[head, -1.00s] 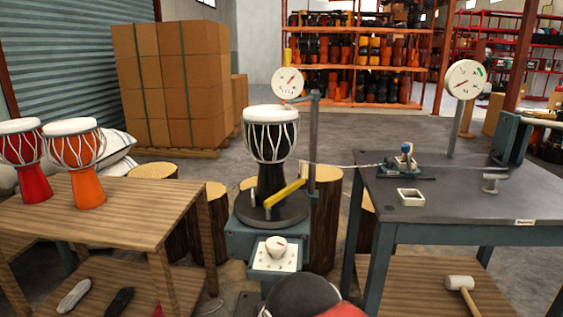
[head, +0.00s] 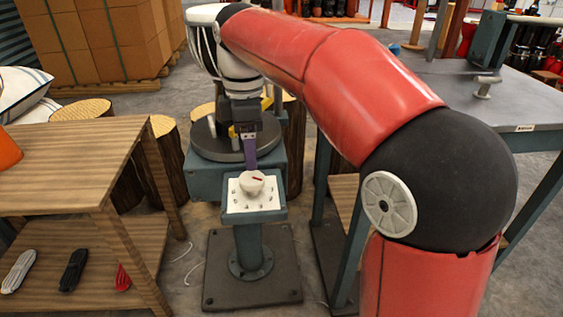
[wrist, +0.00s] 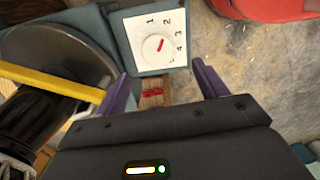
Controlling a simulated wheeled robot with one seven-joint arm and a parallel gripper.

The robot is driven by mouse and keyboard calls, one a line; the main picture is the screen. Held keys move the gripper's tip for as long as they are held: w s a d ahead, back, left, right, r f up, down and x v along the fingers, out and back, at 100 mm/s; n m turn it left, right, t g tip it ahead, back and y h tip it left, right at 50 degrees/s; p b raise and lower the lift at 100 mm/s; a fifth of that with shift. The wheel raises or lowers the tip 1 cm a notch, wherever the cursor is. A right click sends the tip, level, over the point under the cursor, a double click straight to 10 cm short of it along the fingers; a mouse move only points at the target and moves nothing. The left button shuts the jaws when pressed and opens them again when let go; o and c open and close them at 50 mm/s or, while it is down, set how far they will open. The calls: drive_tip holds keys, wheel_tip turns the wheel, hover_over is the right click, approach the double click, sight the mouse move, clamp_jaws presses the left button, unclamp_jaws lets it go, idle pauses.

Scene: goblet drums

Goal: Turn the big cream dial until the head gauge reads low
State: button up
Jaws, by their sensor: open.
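The cream dial (head: 252,182), a round knob with a red pointer mark, sits on a white plate (head: 265,202) on a blue-grey pedestal. In the wrist view the dial (wrist: 157,47) lies ahead of the fingertips, and the plate carries the numbers 1 to 4. The red mark points toward the 2–3 side; its exact setting is unclear. My gripper (head: 250,155) hangs just behind and above the dial in the head view. Its purple fingers (wrist: 164,84) are apart, empty and not around the dial. The head gauge is out of view in both current views.
A dark turntable (head: 205,145) stands behind the dial, with a yellow bar (wrist: 50,82) over it. A wooden table (head: 70,155) stands left, a grey-topped workbench (head: 450,85) right. Floor before the pedestal is clear.

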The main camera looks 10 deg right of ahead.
sight(252, 177)
drive_tip(key=shift+w+f, duration=0.2)
drive_tip(key=shift+w, duration=0.05)
wheel_tip(252, 177, down, 7)
drive_tip(key=shift+f+b, duration=0.2)
drive_tip(key=shift+b, duration=0.75)
drive_tip(key=c, duration=1)
drive_tip(key=shift+r, duration=0.1)
